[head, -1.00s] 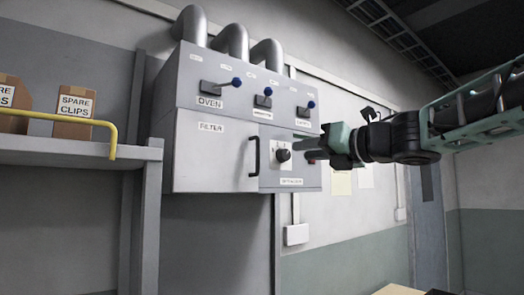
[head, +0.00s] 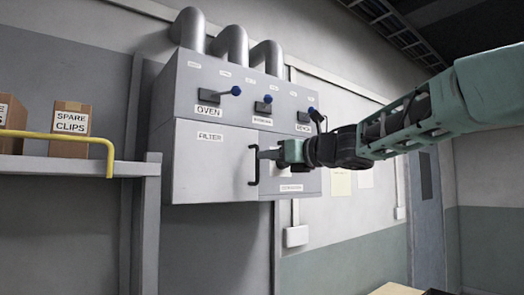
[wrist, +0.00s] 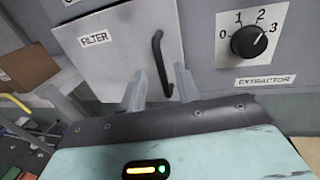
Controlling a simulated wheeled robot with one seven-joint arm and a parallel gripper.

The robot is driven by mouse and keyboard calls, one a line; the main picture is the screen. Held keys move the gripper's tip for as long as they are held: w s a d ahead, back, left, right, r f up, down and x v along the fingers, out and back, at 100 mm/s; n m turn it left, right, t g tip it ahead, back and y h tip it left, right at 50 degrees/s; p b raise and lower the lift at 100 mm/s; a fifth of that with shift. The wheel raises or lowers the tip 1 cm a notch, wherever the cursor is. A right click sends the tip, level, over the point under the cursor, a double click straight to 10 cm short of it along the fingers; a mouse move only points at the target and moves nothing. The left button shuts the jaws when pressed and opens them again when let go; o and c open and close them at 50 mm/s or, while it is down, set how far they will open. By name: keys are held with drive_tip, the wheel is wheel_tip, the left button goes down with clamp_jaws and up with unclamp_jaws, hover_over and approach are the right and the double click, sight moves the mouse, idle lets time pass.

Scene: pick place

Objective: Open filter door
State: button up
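The filter door (head: 205,165) is a grey panel labelled FILTER on the wall cabinet. It looks closed. Its black vertical handle (head: 254,166) is at the door's right edge. My gripper (head: 268,155) is at the handle from the right, level with its upper part. In the wrist view, the handle (wrist: 157,55) shows between the two open fingers (wrist: 160,72), on the door (wrist: 110,55). I cannot tell whether the fingers touch it.
The extractor dial (wrist: 249,40) is right of the handle; my gripper hides it in the head view. Blue-tipped levers (head: 236,91) stick out above the door. A shelf (head: 75,165) with a yellow rail (head: 60,136) and boxes stands at left.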

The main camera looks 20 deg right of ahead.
drive_tip(key=shift+p+x, duration=0.45)
drive_tip(key=shift+x, duration=1.45)
clamp_jaws()
drive_tip(key=shift+f, duration=0.1)
